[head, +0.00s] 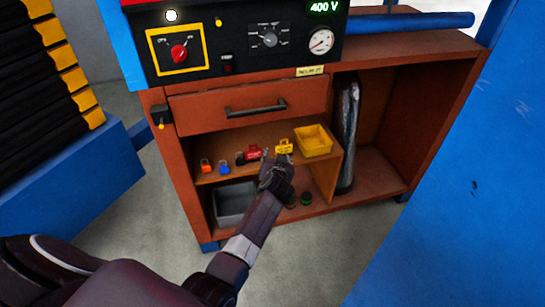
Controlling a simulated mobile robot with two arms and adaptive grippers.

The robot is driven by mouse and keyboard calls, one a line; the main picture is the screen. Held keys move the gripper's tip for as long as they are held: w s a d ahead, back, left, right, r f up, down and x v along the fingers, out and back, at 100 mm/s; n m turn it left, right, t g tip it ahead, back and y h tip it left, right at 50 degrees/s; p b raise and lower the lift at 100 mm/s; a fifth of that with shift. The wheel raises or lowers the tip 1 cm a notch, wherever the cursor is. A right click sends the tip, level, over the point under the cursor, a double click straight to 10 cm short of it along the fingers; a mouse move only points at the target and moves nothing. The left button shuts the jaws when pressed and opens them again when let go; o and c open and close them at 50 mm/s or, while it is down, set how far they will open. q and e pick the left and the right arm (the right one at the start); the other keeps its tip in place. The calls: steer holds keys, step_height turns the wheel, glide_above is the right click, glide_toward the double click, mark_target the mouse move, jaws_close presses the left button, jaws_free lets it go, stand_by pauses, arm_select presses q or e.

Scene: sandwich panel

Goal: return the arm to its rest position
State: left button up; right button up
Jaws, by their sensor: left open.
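My left arm comes in from the lower left and stretches toward the open shelf of the red-brown cabinet (165,98). My left gripper (272,162) is open at the shelf's front edge, in front of the small items there. The fingers are small and dark in this view, and no held object shows between them. A red padlock-like item (253,153) and a yellow tag or padlock (284,147) are just behind the gripper. My right gripper is not in view.
An orange padlock (206,166), a blue padlock (224,168) and a yellow bin (313,141) stand on the shelf. A grey bin (234,203) is below. The drawer (250,106) above is shut. Blue panels flank the cabinet. Floor in front is clear.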

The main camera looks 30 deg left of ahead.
arm_select(q)
steer(key=shift+s+f, duration=0.1)
steer(key=shift+f, duration=0.1)
stand_by(0.4)
